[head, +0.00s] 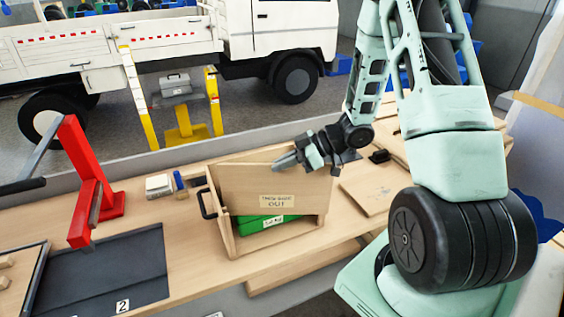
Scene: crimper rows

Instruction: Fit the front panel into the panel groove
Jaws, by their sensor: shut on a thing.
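The front panel (245,191) is a light wooden board with a label reading "THIS SIDE OUT". My gripper (286,161) is shut on its upper edge, right of the middle. The panel stands roughly upright across the front of an open wooden box (226,237), with its lower edge raised above the box's base. A green case (262,224) with a white label shows in the gap below it. The box has a black handle (207,204) on its left side. The panel groove is too small to make out, so I cannot tell whether the panel's edges are in it.
A red lever press (86,190) and a dark mat (110,270) marked 2 are on the bench at left. Small items, including a pale block (158,186), lie behind the box's left side. A flat wooden board (375,192) lies at right. A truck stands beyond.

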